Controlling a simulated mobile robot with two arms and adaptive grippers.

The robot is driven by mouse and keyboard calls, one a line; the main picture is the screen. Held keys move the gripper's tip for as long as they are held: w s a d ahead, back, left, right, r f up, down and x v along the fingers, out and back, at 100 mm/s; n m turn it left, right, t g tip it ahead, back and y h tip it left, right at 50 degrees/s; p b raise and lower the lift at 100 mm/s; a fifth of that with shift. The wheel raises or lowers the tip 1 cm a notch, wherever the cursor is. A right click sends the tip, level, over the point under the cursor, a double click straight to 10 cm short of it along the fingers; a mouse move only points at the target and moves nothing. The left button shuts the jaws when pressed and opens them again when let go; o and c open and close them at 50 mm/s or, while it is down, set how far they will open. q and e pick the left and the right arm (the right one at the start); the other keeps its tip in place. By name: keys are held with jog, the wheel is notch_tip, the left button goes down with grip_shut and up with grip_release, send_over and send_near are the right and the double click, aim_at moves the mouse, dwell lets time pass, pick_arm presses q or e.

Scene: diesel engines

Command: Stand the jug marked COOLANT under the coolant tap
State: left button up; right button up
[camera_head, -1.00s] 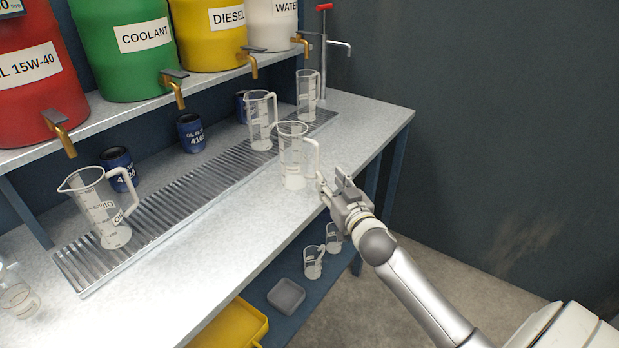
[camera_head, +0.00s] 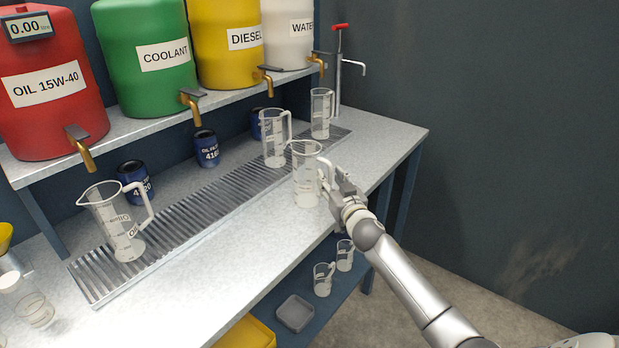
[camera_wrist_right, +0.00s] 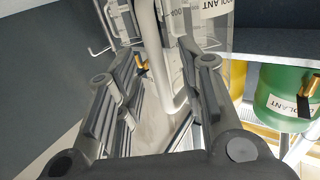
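The clear jug (camera_head: 306,180) stands upright on the bench, in front of the drip grate (camera_head: 190,212). In the right wrist view a label ending "OOLANT" shows on the jug (camera_wrist_right: 216,12). My right gripper (camera_head: 332,178) is at the jug's handle. In the wrist view its fingers (camera_wrist_right: 160,90) are apart, with the white handle (camera_wrist_right: 163,65) between them and gaps beside it. The brass coolant tap (camera_head: 192,106) hangs from the green COOLANT drum (camera_head: 148,75), left of and behind the jug. My left gripper is not in view.
Another jug (camera_head: 275,145) stands on the grate close behind, and one (camera_head: 321,115) stands further right. The OIL jug (camera_head: 118,225) is at the grate's left. The grate's middle is clear.

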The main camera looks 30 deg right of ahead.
jog(key=shift+w+d, duration=0.1)
jog(key=shift+w, duration=0.45)
grip_shut()
jog(key=shift+r, duration=0.15)
